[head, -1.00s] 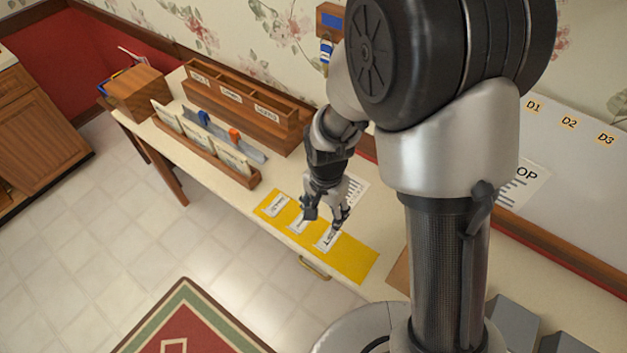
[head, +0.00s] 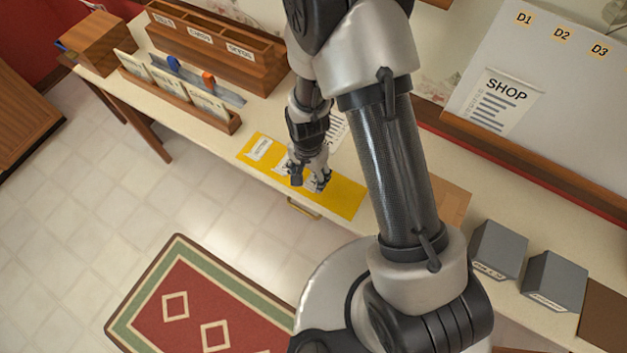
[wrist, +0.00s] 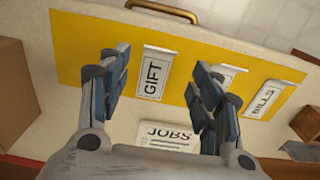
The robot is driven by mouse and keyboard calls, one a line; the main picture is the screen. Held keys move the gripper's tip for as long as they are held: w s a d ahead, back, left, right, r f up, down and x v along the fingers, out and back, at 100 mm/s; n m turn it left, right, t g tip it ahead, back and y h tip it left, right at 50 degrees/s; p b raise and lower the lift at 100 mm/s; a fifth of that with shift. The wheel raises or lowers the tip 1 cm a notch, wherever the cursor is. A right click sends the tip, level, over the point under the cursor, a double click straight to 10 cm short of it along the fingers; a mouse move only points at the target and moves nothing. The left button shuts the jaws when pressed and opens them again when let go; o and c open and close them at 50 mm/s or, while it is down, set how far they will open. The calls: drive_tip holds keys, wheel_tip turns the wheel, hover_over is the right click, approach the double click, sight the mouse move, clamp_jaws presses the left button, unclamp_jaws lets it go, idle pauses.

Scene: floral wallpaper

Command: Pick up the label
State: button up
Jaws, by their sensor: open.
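A yellow mat (head: 343,197) lies on the table with a row of white labels. In the wrist view the GIFT label (wrist: 154,72) lies flat on the mat (wrist: 80,45) between my open fingers. A middle label (wrist: 229,72) is partly hidden behind the right finger. The BILLS label (wrist: 267,100) lies further right; it also shows in the head view (head: 260,149). My gripper (head: 309,183) points down over the mat, hiding most of the GIFT label there. In the wrist view my gripper (wrist: 156,68) is open and empty, with its fingers apart on both sides of GIFT.
A JOBS sheet (wrist: 165,138) lies beside the mat. A wooden rack with cards (head: 219,116) and a compartment box (head: 212,44) stand to the left. Two grey boxes (head: 498,249) stand to the right. A drawer handle (head: 302,209) is below the table's front edge.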

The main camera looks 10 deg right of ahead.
sight(310, 186)
wheel_tip(310, 186, down, 4)
drive_tip(key=shift+s+f+b, duration=0.15)
drive_tip(key=shift+f+b, duration=0.1)
drive_tip(key=shift+b, duration=0.4)
drive_tip(key=shift+r, duration=0.1)
drive_tip(key=shift+c, duration=0.5)
drive_tip(key=c, duration=0.7)
